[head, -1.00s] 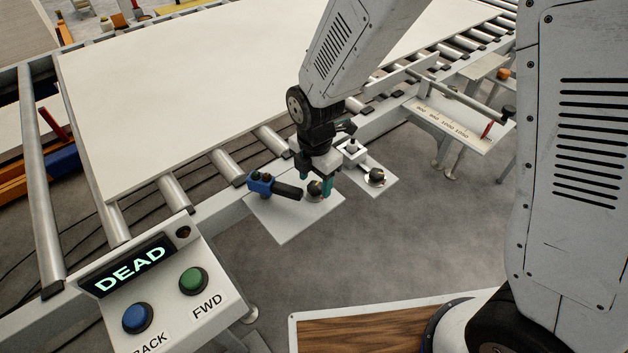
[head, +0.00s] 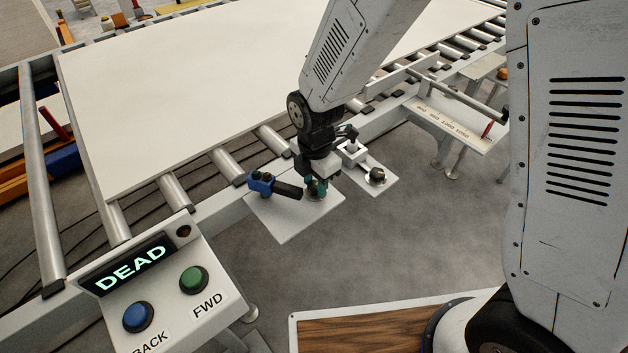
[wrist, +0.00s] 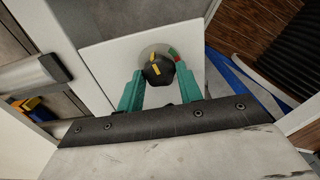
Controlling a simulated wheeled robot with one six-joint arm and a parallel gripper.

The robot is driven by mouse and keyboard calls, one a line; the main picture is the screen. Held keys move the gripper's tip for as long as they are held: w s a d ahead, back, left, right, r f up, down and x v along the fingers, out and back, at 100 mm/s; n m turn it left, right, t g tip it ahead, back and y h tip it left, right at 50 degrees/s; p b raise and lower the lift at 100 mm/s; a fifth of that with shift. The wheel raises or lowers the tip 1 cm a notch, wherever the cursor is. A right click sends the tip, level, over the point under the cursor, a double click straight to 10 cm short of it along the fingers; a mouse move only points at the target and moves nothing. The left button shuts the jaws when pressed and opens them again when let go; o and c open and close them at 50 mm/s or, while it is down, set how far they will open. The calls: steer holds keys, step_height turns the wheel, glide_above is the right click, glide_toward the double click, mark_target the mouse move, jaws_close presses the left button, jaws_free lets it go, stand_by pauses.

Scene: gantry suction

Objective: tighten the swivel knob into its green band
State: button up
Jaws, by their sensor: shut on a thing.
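The swivel knob (wrist: 160,74) is black with a yellow mark, on a round grey disc fixed to a white plate (head: 277,219). A small green and red band (wrist: 174,53) lies on the disc's right side in the wrist view. The yellow mark points up and slightly left there, away from the green. My gripper (wrist: 159,70) has its teal fingers on both sides of the knob, shut on it. In the head view my gripper (head: 317,189) comes down from above and hides most of the knob.
A blue device with a black handle (head: 288,190) sits close left of my gripper. A second black knob (head: 376,175) is on a plate to the right. A white board (head: 220,80) lies on the rollers. The panel (head: 215,302) at lower left shows DEAD.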

mark_target(316, 186)
steer(key=shift+m, duration=2.5)
steer(key=shift+d, duration=0.1)
steer(key=o, duration=1)
steer(key=shift+r, duration=0.25)
step_height(316, 186, up, 7)
steer(key=shift+r, duration=0.15)
